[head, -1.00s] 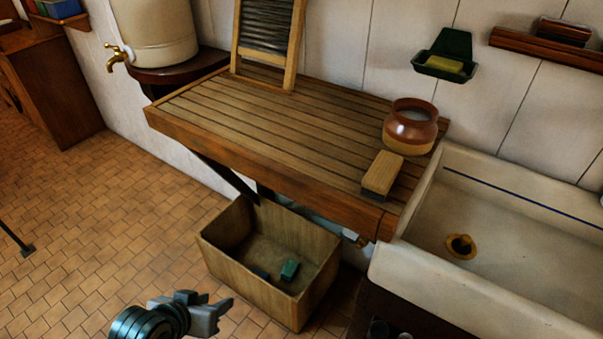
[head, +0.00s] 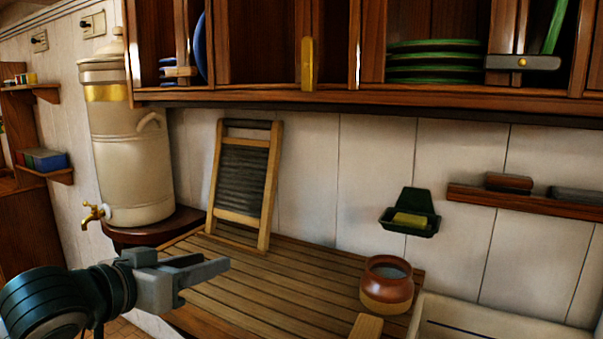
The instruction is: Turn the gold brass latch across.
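The gold brass latch (head: 308,64) is a narrow bar standing upright on the front of the dark wooden wall cupboard, near the top middle of the head view. My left gripper (head: 215,262) is at the lower left, well below and to the left of the latch, touching nothing. Its two grey fingers point right and look apart, with nothing between them. My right gripper is out of view.
A grey latch (head: 522,63) lies level farther right on the cupboard. A washboard (head: 243,185) leans on the wall above the slatted board (head: 270,295), beside a cream urn (head: 127,145). A brown pot (head: 387,285) stands at the right.

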